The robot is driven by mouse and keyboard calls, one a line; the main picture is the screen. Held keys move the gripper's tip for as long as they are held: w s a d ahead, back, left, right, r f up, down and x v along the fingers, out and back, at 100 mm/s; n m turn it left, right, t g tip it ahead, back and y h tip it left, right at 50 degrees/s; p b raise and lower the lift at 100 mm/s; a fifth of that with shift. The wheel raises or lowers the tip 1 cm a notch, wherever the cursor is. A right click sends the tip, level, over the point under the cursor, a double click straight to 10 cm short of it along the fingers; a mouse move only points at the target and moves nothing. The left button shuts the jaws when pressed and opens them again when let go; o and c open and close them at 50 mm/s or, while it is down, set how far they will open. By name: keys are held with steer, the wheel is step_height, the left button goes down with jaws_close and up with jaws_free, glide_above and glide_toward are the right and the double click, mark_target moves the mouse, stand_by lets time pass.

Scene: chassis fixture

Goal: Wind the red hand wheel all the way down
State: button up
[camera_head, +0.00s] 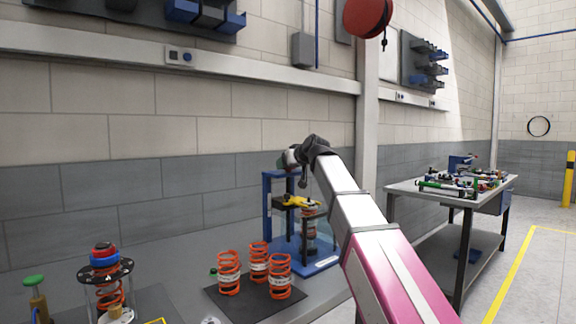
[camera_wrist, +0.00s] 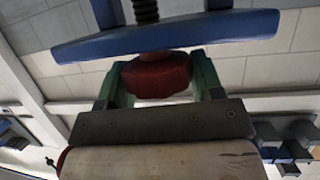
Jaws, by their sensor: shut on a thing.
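The red hand wheel (camera_wrist: 158,76) shows in the wrist view between the two green fingers of my gripper (camera_wrist: 162,68), which is shut on it. Beyond the wheel is the blue crossbar (camera_wrist: 165,36) of the press, with a dark threaded screw (camera_wrist: 145,11) past it. In the head view my gripper (camera_head: 291,158) is at the top of the blue press frame (camera_head: 267,208), and my wrist hides the wheel. A yellow plate (camera_head: 296,201) sits inside the frame, above a spring unit (camera_head: 311,232) partly hidden by my arm.
Several orange springs (camera_head: 229,272) stand on a dark mat (camera_head: 252,302) in front of the press. A strut assembly (camera_head: 105,270) and a green-topped tool (camera_head: 35,283) stand at the left. A second bench (camera_head: 405,188) with parts is at the right.

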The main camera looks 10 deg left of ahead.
steer(key=m+t+h, duration=0.1)
steer(key=m+h, duration=0.2)
steer(key=m+t+h, duration=0.2)
steer(key=m+h, duration=0.2)
steer(key=shift+a+h, duration=0.1)
steer(key=shift+h, duration=0.2)
steer(key=m+h, duration=0.4)
steer(key=shift+h, duration=0.4)
steer(key=shift+m+g+h, duration=0.3)
steer(key=shift+m+h, duration=0.6)
steer(key=shift+m, duration=0.4)
steer(key=o, duration=0.9)
steer(key=v, duration=1)
steer(key=shift+s+a+r, duration=0.1)
steer(key=shift+s+a, duration=0.1)
steer(key=shift+s, duration=0.15)
